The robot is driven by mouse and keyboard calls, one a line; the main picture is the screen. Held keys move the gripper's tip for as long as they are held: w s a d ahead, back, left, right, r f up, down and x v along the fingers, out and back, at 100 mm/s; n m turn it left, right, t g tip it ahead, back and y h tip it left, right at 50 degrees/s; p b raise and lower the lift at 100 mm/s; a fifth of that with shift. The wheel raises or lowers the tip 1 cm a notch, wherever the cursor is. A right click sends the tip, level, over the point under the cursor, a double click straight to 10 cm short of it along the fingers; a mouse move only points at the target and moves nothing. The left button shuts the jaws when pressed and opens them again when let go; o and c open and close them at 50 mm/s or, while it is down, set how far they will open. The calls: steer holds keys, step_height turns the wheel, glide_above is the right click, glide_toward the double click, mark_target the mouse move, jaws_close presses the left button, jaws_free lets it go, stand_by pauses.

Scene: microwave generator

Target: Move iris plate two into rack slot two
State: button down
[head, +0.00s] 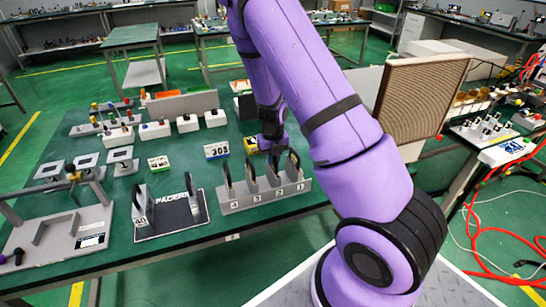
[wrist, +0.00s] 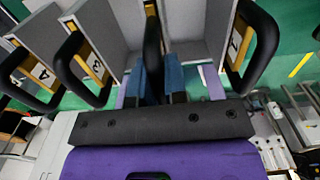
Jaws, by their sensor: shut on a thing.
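The grey plate rack (head: 262,197) stands at the table's front edge, its slots marked 4, 3, 2 and 1 from left to right. My gripper (wrist: 157,80) is shut on the black handle of iris plate two (wrist: 152,45). Its number is hidden, but it lies between a plate marked 3 (wrist: 97,67) and the rightmost plate (wrist: 237,45). In the head view my gripper (head: 271,146) is just above and behind the rack, in line with slot two. I cannot tell whether the held plate is fully seated.
Neighbouring plates with black loop handles stand close on both sides. A black tray (head: 171,222) lies left of the rack. White boxes (head: 187,123) and a tan mesh panel (head: 420,95) are farther off.

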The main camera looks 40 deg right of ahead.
steer(key=shift+f, duration=0.25)
steer(key=c, duration=1.1)
jaws_free()
steer(key=shift+r, duration=0.1)
step_height(320, 180, up, 11)
steer(key=shift+f, duration=0.2)
